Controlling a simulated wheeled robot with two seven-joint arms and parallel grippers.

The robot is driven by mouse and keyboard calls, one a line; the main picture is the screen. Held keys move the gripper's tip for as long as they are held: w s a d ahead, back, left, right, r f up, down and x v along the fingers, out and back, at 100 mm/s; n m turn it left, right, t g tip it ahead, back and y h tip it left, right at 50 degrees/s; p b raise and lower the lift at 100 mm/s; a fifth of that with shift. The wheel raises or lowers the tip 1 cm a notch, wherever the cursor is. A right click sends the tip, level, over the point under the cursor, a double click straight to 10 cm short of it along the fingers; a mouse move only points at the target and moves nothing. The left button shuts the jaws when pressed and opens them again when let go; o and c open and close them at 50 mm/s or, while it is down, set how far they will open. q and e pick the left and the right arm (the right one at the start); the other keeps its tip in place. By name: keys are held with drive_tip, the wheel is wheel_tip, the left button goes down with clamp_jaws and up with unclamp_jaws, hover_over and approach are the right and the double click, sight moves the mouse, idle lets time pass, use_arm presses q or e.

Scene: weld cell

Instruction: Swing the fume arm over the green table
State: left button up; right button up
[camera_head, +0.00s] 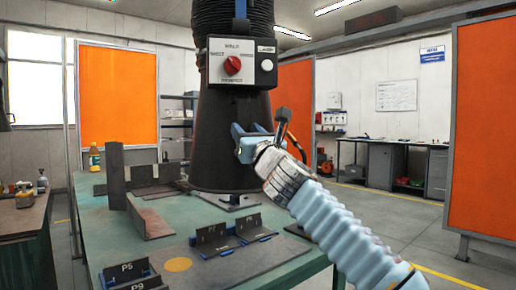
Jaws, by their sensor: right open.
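The fume arm has a wide black cone hood (219,122) under a ribbed black hose (214,20). In the picture the hood stands over the back right part of the green table (210,215); I cannot tell its height above the top. A pale control box (241,63) with a red knob (232,65) is on its front. My right gripper (241,141) is open in front of the hood's lower right side. I cannot tell whether its fingers touch the hood. A dark lever (283,117) shows just above my right wrist. My left gripper is out of view.
Dark metal plates and angle pieces (148,218) stand on the table, with labelled plates (211,233) near the front. A yellow bottle (94,158) stands at the back left. Orange screens (487,128) stand at the sides. Floor is open to the right, before a workbench (383,163).

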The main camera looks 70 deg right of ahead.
drive_tip(key=v, duration=1.1)
drive_tip(key=shift+a, duration=0.2)
drive_tip(key=shift+s+f, duration=0.15)
